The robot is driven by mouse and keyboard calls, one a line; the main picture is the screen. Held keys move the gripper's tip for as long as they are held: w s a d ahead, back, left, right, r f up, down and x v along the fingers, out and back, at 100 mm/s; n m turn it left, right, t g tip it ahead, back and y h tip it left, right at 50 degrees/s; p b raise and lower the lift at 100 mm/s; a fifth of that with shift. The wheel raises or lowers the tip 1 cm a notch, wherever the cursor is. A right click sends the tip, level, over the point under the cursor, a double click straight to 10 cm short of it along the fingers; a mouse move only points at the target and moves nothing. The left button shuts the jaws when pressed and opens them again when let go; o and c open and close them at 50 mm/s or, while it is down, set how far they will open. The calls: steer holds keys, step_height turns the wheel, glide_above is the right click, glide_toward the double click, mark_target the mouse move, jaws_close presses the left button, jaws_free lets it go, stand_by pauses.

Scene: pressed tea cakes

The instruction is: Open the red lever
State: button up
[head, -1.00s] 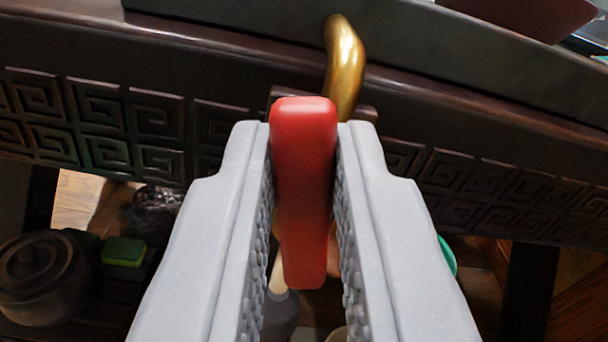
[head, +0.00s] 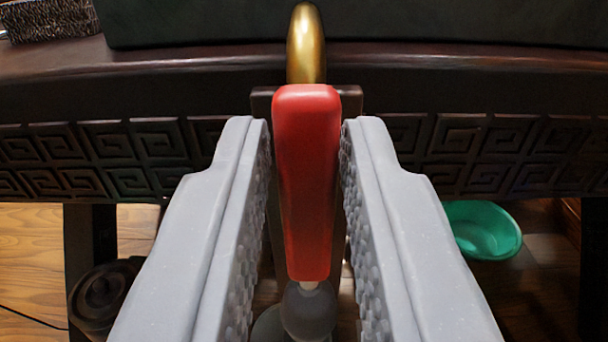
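The red lever (head: 307,180) is in the middle of the head view, its long side running from the top towards the bottom between my fingers. My gripper (head: 307,135) has one grey finger on each side of it. The fingers are open, with a narrow gap at the left of the lever and wider gaps lower down. Whether the right fingertip touches it I cannot tell. A golden curved spout (head: 305,45) rises behind the lever's upper end. The lever's underside is hidden.
A dark carved table (head: 480,140) spans the view behind the lever. A green bowl (head: 480,230) sits below at the right, and a dark lidded pot (head: 100,300) at the lower left. A woven box (head: 45,20) stands at the top left.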

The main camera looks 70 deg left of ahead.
steer(key=shift+o, duration=1.2)
steer(key=shift+d, duration=0.15)
steer(key=p+v, duration=0.1)
steer(key=v, duration=1.2)
steer(key=shift+s+d+p, duration=0.2)
steer(key=shift+p, duration=0.1)
steer(key=shift+f, duration=0.1)
